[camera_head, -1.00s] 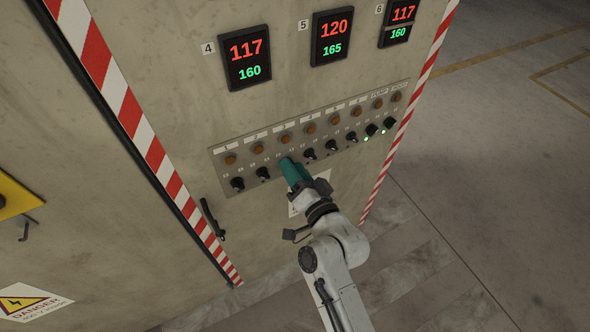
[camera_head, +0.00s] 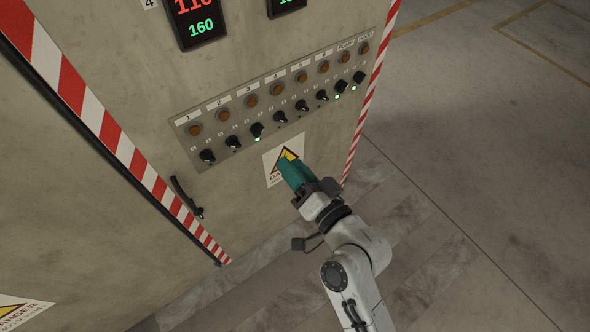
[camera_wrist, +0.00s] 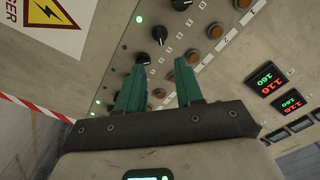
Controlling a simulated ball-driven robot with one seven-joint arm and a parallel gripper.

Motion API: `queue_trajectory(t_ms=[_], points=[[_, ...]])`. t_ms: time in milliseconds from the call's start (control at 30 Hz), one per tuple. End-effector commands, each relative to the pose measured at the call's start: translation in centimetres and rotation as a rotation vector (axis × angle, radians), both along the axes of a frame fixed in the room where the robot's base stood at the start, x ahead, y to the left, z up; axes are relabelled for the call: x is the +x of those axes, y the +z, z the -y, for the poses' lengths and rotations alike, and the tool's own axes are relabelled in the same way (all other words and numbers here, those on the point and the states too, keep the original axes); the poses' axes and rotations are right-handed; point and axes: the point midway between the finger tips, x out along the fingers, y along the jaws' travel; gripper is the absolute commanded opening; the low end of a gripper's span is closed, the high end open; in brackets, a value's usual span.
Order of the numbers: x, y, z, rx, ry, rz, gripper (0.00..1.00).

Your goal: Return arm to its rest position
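My gripper (camera_head: 290,165) has two green fingers and sits in front of the cabinet, just below the knob panel, over part of a yellow warning sign (camera_head: 272,166). In the wrist view my gripper (camera_wrist: 162,80) has its fingertips apart with nothing between them. My grey arm (camera_head: 352,262) reaches up from the bottom right. The control panel (camera_head: 236,106) carries a row of black knobs and orange lamps. The gripper appears clear of all knobs.
The cabinet has a door handle (camera_head: 187,197) at lower left and red-white striped edges (camera_head: 110,130). Digital displays (camera_head: 196,22) sit above the panel. Open concrete floor (camera_head: 490,130) lies to the right of the cabinet.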

Motion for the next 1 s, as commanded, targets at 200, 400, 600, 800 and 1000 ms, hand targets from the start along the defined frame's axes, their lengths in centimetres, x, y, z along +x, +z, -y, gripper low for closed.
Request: queue_trajectory(t_ms=[200,400,600,800,1000], points=[[-0.1,0.1,0.0,0.000,0.001,0.001,0.36],[-0.1,0.0,0.0,0.000,0.001,0.001,0.36],[-0.2,-0.2,0.3,-0.017,0.002,-0.008,0.36],[-2.2,-3.7,3.5,-0.237,0.036,-0.127,0.36],[-7.5,-9.2,10.9,-0.576,0.067,-0.397,0.36]])
